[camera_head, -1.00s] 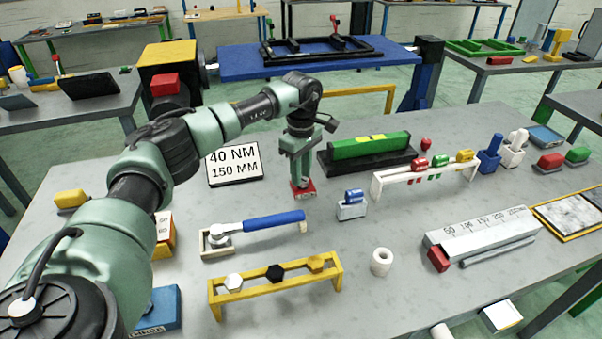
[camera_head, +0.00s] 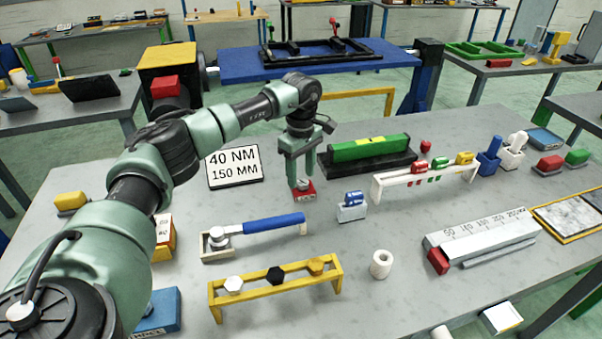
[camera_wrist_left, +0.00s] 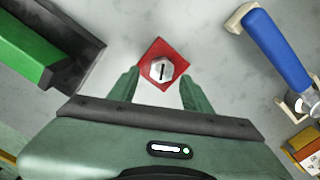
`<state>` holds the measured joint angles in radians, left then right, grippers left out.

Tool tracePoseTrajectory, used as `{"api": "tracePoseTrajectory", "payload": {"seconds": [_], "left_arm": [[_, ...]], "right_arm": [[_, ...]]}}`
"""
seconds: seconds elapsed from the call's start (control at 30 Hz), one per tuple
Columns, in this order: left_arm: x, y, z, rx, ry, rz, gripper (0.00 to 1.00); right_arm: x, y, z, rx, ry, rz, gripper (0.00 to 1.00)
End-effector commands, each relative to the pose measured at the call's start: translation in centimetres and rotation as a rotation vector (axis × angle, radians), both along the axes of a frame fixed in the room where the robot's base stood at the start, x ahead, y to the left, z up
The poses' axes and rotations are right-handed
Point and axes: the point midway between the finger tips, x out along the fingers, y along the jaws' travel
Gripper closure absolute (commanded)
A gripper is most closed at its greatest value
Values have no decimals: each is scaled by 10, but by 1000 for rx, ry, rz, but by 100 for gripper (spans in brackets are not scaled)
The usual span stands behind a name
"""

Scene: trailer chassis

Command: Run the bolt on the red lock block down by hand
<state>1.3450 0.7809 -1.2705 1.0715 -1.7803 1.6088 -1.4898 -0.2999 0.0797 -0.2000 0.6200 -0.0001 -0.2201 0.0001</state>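The red lock block (camera_head: 304,194) lies flat on the grey bench, in front of the green bar. A silver hex bolt head with a dark line across it (camera_wrist_left: 162,70) sits at the middle of the block in the left wrist view. My left gripper (camera_head: 302,178) points down over the block. Its two fingers are spread, one on each side of the bolt head (camera_head: 303,184), with clear gaps to it. How far the bolt stands above the block is hard to tell. My right gripper is not in view.
A blue-handled wrench in a cream holder (camera_head: 205,245) and a yellow rack with several hex bolts (camera_head: 280,284) lie in front. The green bar on its black base (camera_head: 365,148) stands close behind. A small blue-and-white block (camera_head: 351,207) is to the right.

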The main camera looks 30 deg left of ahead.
Motion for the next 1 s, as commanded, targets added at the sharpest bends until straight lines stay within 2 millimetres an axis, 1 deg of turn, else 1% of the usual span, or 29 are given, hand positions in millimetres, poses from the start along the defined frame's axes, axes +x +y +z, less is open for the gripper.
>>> {"api": "tracePoseTrajectory", "payload": {"seconds": [0.13, 0.23, 0.33, 0.5, 0.6, 0.7, 0.8, 1.0], "left_arm": [[-1, -1, -1, 0, 3, -1, 51], [0, -1, 5, -1, 2, -2, 51], [0, -1, 19, -1, 0, -1, 51], [0, 0, 49, 0, -1, -1, 51], [0, 0, 63, 0, -1, 0, 51], [0, 0, 73, 0, -1, 0, 51], [-1, 0, 77, 0, 1, 0, 51], [-1, 0, 78, 0, 2, 0, 51]], "right_arm": [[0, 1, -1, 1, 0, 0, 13], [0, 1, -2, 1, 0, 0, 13], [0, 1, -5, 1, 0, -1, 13], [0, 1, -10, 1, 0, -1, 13], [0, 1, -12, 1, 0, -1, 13], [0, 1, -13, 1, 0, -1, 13], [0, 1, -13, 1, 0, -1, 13], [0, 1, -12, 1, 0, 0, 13]]}}
